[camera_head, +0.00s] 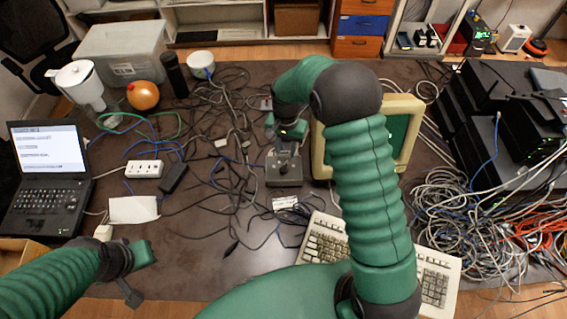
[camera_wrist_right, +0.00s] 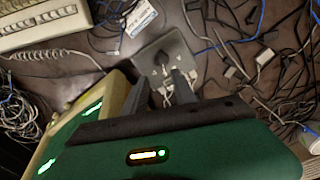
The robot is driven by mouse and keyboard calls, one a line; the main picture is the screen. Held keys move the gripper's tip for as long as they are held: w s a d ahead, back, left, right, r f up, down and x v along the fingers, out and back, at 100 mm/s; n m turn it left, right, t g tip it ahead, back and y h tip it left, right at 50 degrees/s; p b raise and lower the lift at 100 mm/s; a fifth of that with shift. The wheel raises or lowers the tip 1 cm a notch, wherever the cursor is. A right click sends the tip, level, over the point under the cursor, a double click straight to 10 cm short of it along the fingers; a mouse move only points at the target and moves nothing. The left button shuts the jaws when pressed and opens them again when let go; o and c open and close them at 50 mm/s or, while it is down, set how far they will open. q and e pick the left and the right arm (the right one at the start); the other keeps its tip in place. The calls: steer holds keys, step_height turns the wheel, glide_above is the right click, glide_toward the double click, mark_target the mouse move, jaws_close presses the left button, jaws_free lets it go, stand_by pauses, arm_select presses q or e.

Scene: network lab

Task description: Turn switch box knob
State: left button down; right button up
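The switch box (camera_head: 284,170) is a small grey box with a dark knob on its top, standing on the table left of the old monitor. In the right wrist view the box (camera_wrist_right: 148,55) lies just beyond my fingertips, with its knob (camera_wrist_right: 163,58) near its middle. My right gripper (camera_head: 285,146) is over the box, pointing down. In the right wrist view its two fingers (camera_wrist_right: 161,85) are apart with nothing between them; I cannot tell whether they touch the knob. My left gripper (camera_head: 132,290) is low at the left, away from the box, and its fingers are unclear.
A beige monitor (camera_head: 407,125) and keyboard (camera_head: 325,240) stand close to the right of the box. Loose cables (camera_head: 235,130) cover the table's middle. A laptop (camera_head: 48,180) and power strip (camera_head: 144,169) are at left; stacked black devices (camera_head: 510,115) are at right.

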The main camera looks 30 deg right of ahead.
mark_target(284, 166)
steer(key=f, duration=0.6)
steer(key=a+f, duration=0.1)
steer(key=f, duration=0.2)
steer(key=shift+w+f, duration=0.1)
steer(key=shift+f, duration=0.3)
steer(key=shift+d+f, duration=0.1)
steer(key=shift+d, duration=0.2)
steer(key=shift+c, duration=1.1)
jaws_close()
steer(key=shift+a, duration=0.2)
